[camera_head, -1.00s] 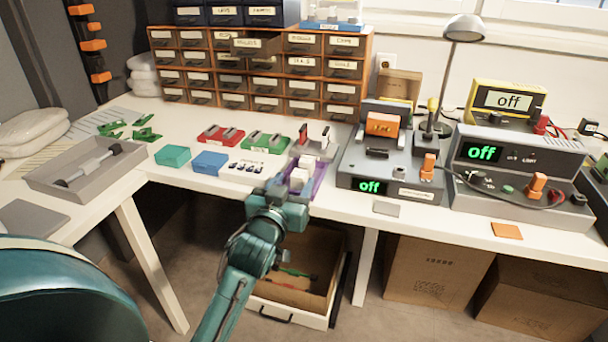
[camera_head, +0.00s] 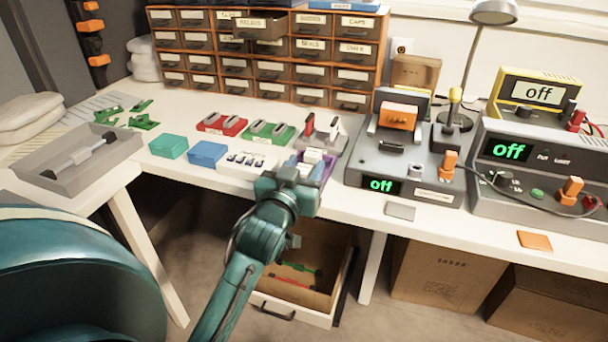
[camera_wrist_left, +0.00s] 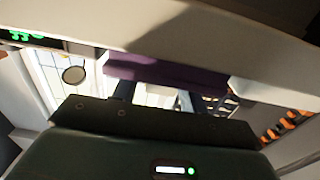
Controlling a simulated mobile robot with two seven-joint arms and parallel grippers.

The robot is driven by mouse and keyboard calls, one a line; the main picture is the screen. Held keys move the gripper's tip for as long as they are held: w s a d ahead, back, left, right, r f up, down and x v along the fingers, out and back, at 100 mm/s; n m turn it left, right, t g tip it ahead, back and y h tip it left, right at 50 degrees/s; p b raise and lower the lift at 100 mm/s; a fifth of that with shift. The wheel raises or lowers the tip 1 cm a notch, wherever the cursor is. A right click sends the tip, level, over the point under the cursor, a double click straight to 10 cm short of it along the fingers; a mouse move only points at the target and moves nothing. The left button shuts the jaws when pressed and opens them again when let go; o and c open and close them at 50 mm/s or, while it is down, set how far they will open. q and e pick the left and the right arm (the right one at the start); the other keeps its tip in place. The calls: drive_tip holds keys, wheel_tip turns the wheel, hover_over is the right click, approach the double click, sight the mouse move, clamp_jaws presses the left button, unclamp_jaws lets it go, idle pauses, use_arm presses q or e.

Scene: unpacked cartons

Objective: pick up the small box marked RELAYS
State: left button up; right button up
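The word RELAYS reads on the label of a small drawer (camera_head: 258,25) pulled out of the drawer cabinet in the head view. I cannot read that word on any loose small box. A purple tray (camera_head: 329,163) with small white boxes (camera_head: 313,156) in it stands near the table's front edge. My left gripper (camera_head: 300,180) is at the near side of this tray, and its fingertips are hidden there. In the left wrist view a purple surface (camera_wrist_left: 165,74) lies beyond two dark finger parts (camera_wrist_left: 155,97); whether they hold anything is unclear. My right gripper is out of view.
A grey device reading off (camera_head: 400,187) stands right of the tray. A blue box (camera_head: 207,154), a teal box (camera_head: 168,146), and red (camera_head: 222,123) and green (camera_head: 268,131) trays are to the left. An open drawer (camera_head: 300,300) is below the table.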

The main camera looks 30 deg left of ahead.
use_arm(q)
drive_tip(key=c, duration=0.8)
